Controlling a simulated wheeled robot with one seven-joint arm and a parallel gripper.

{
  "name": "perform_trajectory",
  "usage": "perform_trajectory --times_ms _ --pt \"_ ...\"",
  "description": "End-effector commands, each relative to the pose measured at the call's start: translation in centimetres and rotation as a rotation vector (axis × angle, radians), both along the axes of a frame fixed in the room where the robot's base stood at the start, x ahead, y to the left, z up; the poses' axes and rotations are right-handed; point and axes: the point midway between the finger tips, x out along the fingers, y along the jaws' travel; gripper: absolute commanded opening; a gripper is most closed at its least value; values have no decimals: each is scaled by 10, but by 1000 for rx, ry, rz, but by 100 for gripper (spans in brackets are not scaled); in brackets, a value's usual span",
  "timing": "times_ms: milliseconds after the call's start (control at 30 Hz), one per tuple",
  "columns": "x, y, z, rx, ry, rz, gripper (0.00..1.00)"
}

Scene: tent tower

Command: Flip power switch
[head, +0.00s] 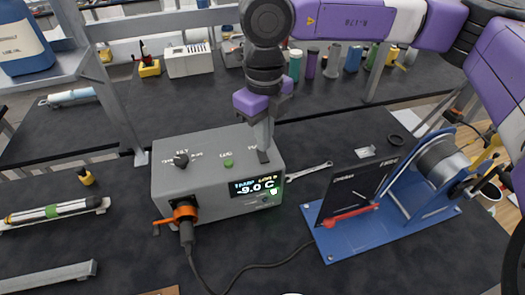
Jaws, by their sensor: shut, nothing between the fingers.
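A grey control box (215,190) stands on the dark bench in the middle of the head view. Its lit display (256,186) reads about -9.0 C. On its top are a black knob (181,159) at the left and a small green button (228,163) in the middle. My gripper (263,156) points down over the right part of the top, shut and empty. Its tip is at or just above the surface; I cannot tell if it touches. A label there is partly covered, and any power switch under the gripper is hidden, so its position cannot be told.
An orange connector (184,209) with a black cable (240,271) sticks out of the box's front left. A wrench (310,170) lies right of the box. A blue stand (345,237) with a dark panel and red part is farther right.

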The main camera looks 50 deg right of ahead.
Motion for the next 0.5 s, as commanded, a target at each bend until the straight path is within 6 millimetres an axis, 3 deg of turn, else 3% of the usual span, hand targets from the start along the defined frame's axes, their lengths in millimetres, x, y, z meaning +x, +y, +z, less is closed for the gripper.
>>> perform_trajectory --times_ms 500 --pt "0 0 37 0 -1 0 0"
